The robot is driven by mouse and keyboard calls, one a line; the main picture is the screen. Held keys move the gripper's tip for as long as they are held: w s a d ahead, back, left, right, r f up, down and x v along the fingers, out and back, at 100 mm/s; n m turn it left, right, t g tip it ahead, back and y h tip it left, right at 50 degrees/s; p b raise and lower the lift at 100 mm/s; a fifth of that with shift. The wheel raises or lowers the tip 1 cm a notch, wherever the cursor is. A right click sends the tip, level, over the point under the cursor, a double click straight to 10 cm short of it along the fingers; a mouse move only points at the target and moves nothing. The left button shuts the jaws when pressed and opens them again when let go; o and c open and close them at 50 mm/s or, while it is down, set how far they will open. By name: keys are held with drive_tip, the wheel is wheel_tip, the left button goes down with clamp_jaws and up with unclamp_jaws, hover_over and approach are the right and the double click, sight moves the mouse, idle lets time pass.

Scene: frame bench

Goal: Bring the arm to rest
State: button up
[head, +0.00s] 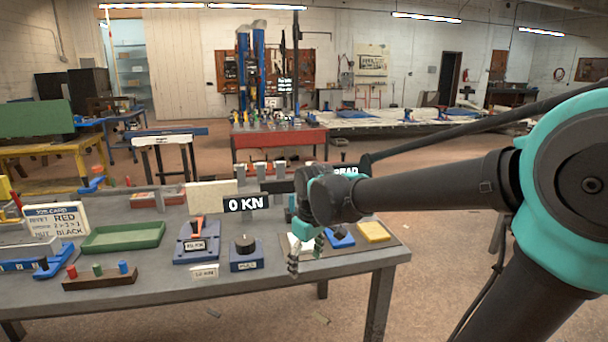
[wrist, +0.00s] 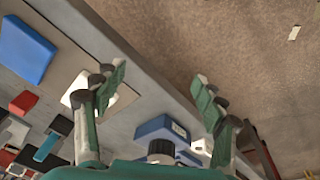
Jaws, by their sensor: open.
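My arm reaches in from the right of the head view, over the grey bench (head: 130,292). My gripper (head: 306,251) hangs fingers-down at the mat's left end, in front of a white piece that it partly hides. In the wrist view my gripper (wrist: 160,80) has its two green fingers spread well apart, with nothing between them. Bench top, bench edge and floor show beyond the fingers. The gap between fingertips and bench is hard to judge.
The mat (head: 385,243) holds a blue block (head: 340,238) and a yellow block (head: 373,231). A blue dial box (head: 246,262) stands left of my gripper. Farther left are a blue switch box (head: 190,250), a green tray (head: 122,238) and a peg block (head: 100,282). Floor right of the bench is clear.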

drive_tip(key=s+d+f+m, duration=0.3)
drive_tip(key=d+f, duration=0.1)
drive_tip(key=d, duration=0.2)
drive_tip(key=s+d+f+m+t, duration=0.1)
drive_tip(key=s+d+f+m, duration=0.2)
drive_tip(key=d, duration=0.3)
drive_tip(key=s+d+f+m+t+h, duration=0.1)
drive_tip(key=s+d+f+m, duration=0.1)
drive_tip(key=d+f, duration=0.4)
drive_tip(key=shift+s+d+m, duration=0.3)
drive_tip(key=shift+s+m, duration=0.1)
drive_tip(key=shift+m, duration=0.5)
